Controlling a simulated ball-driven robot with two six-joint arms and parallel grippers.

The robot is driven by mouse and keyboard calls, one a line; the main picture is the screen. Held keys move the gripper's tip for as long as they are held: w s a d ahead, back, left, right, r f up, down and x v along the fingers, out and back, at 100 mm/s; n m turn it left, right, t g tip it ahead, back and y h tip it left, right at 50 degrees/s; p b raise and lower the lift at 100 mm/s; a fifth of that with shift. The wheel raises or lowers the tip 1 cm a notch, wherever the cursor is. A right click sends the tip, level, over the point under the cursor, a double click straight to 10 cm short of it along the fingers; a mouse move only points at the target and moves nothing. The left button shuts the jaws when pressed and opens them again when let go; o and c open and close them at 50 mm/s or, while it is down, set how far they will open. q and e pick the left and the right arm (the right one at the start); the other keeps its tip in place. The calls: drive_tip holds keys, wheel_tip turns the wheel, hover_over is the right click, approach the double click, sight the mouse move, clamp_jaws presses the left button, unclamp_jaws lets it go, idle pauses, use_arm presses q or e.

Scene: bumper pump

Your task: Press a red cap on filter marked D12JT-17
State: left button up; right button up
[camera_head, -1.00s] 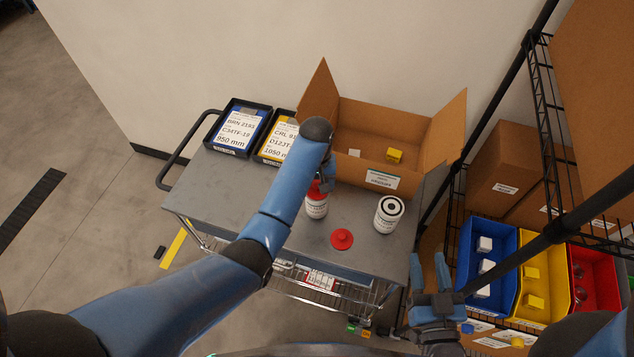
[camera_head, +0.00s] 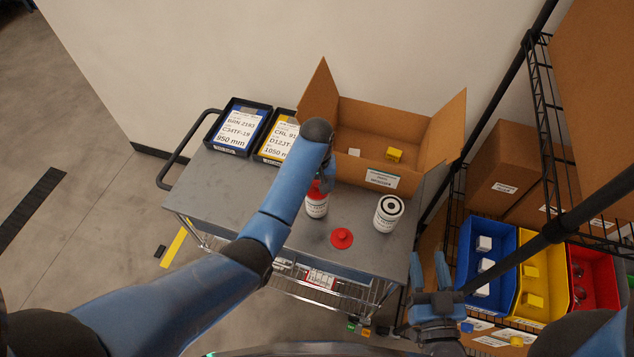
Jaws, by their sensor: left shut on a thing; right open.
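A white filter (camera_head: 317,208) stands upright on the grey cart (camera_head: 225,182), with a red cap (camera_head: 316,190) at its top. My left gripper (camera_head: 324,184) is at that cap, shut on it; my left arm hides much of the grip, and I cannot tell how fully the cap is seated. A second white filter (camera_head: 389,214) stands to the right with its dark ringed top bare. A loose red cap (camera_head: 342,238) lies on the cart in front, between them. The filters' markings are too small to read. My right gripper (camera_head: 433,272) is open and empty, right of the cart.
An open cardboard box (camera_head: 380,179) holds a yellow and a white block at the back of the cart. A blue-labelled tray (camera_head: 237,128) and a yellow-labelled tray (camera_head: 279,139) stand at the back left. Blue, yellow and red bins (camera_head: 483,270) are at right. The cart's left front is clear.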

use_arm(q)
drive_tip(key=o, duration=1.1)
drive_tip(key=shift+r, duration=3.5)
clamp_jaws()
